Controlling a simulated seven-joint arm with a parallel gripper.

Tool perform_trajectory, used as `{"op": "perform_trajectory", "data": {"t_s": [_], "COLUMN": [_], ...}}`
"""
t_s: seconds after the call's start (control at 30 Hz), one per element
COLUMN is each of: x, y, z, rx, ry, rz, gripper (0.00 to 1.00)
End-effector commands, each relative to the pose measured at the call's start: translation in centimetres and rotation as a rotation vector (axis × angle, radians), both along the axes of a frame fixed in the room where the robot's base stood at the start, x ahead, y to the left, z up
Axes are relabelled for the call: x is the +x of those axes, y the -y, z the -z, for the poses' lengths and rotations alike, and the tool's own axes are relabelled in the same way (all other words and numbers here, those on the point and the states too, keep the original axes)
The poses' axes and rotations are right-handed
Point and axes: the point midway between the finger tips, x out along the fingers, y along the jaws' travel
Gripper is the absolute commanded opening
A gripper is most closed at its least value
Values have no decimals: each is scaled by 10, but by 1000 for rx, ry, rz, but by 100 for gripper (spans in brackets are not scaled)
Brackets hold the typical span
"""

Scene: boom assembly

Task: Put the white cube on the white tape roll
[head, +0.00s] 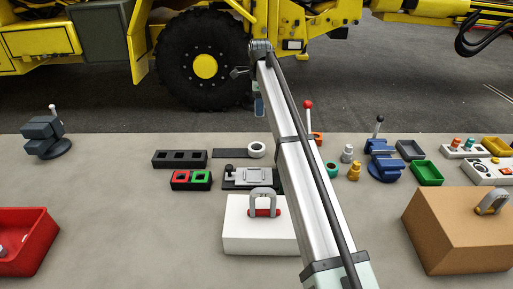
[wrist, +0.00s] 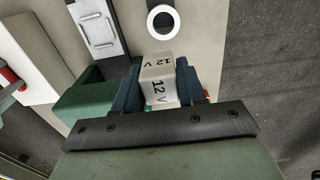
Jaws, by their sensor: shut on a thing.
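My gripper (wrist: 158,84) is shut on a white cube (wrist: 157,92) marked "12 V", with one dark blue finger on each side of it. The white tape roll (wrist: 150,21) is a ring lying flat, at the top of the wrist view, ahead of the cube and apart from it. In the head view the tape roll (head: 257,155) lies on the table at the right end of a dark strip.
Black sockets (head: 180,158) sit left. A red-knobbed lever (head: 308,112) stands right. The left table surface is mostly clear.

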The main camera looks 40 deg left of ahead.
Motion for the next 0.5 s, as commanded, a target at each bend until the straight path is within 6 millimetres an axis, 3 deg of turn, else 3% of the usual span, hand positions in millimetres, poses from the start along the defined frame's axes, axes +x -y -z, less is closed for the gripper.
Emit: {"op": "perform_trajectory", "data": {"t_s": [0.07, 0.3, 0.5], "x": [1, -1, -1], "y": [-19, -14, -14], "z": [1, 38, 55], "rx": [0, -1, 0], "ry": [0, -1, 0], "rz": [7, 9, 8], "gripper": [10, 10, 10]}}
